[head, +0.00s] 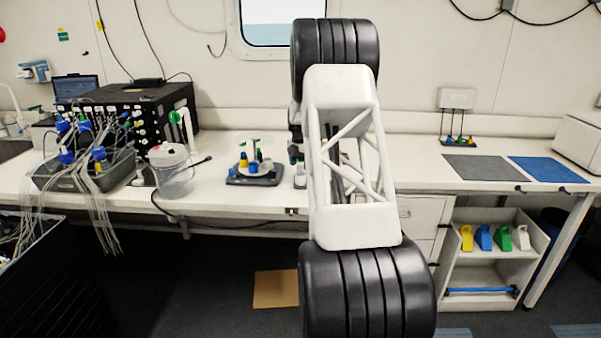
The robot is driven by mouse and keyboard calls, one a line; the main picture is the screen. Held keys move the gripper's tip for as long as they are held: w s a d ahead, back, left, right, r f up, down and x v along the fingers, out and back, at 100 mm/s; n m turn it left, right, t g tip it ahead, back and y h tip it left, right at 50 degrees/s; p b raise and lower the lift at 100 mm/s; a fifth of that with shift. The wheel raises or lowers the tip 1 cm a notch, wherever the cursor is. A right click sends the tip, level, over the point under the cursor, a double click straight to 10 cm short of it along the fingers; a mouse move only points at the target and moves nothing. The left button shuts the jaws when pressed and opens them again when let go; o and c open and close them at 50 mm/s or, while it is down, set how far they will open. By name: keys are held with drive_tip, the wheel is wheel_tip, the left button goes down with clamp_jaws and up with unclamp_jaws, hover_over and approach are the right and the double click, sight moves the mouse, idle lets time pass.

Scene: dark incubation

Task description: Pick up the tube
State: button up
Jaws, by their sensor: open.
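No single tube can be picked out for certain. A dark rack (256,179) on the bench, left of my arm, carries small pieces with blue, yellow and green caps; they may be tubes, but they are too small to tell. A small pale upright item (300,180) stands right of the rack, close beside my arm in the picture. My own arm fills the middle of the view and covers part of the bench. Dark parts show just behind its white link, but no gripper fingers can be made out. Whatever stands behind the arm is hidden.
A clear tub (173,176) with a lid stands left of the rack. Further left are a black machine (140,112) and a grey box (82,176) with many thin hoses. Grey (478,168) and blue (550,169) mats lie on the right bench, beside a small stand (457,99).

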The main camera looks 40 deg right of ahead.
drive_tip(key=shift+c, duration=0.4)
drive_tip(key=c, duration=0.9)
drive_tip(key=shift+c, duration=0.2)
drive_tip(key=shift+r, duration=5.05)
drive_tip(key=w+a+m, duration=0.7)
drive_tip(key=w+a, duration=0.4)
drive_tip(key=a, duration=0.1)
drive_tip(key=w+d+m, duration=0.1)
drive_tip(key=w, duration=0.6)
drive_tip(key=shift+d+f, duration=0.15)
